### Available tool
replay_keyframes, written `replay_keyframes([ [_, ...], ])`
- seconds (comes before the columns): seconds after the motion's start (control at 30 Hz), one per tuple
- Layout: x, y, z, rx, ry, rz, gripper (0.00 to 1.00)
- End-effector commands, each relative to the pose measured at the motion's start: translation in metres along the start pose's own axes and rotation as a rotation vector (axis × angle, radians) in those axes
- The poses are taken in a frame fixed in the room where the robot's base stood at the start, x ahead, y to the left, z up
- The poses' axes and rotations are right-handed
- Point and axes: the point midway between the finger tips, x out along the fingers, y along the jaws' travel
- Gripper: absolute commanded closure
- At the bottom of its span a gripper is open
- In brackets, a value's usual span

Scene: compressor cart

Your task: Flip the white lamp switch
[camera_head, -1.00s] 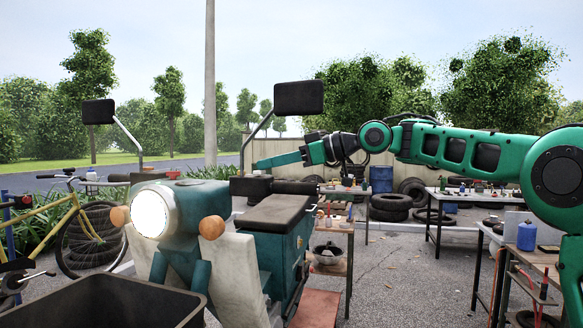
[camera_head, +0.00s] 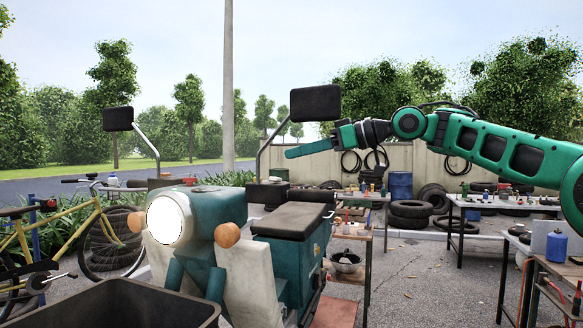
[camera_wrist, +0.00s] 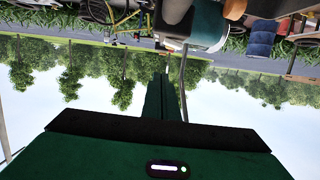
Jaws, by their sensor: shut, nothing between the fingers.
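A teal vehicle stands in the head view, with a round white headlamp (camera_head: 168,218) between orange side lamps. I cannot make out a white lamp switch in either view. My gripper (camera_head: 287,154) is shut and empty, pointing left. It appears above the black seat (camera_head: 293,220) and just right of the right mirror's post (camera_head: 259,158), with nothing touching its tips that I can see. In the upside-down wrist view, the shut fingers (camera_wrist: 168,92) point toward the trees, and the teal lamp housing (camera_wrist: 208,27) shows near the top.
Two black mirrors (camera_head: 315,103) on thin posts rise from the handlebar area, one close to my gripper. A dark bin (camera_head: 110,302) is in front. A yellow bicycle (camera_head: 75,235) stands at left. Tables (camera_head: 490,203) and tires (camera_head: 410,210) are behind at right. Open air surrounds my gripper above the seat.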

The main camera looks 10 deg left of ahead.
Motion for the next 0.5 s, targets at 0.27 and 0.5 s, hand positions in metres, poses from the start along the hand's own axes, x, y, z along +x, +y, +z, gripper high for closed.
replay_keyframes([
  [0.27, -0.052, 0.003, -0.001, -0.001, 0.003, 0.004, 1.00],
  [0.5, -0.075, 0.004, -0.001, -0.001, 0.003, 0.003, 1.00],
])
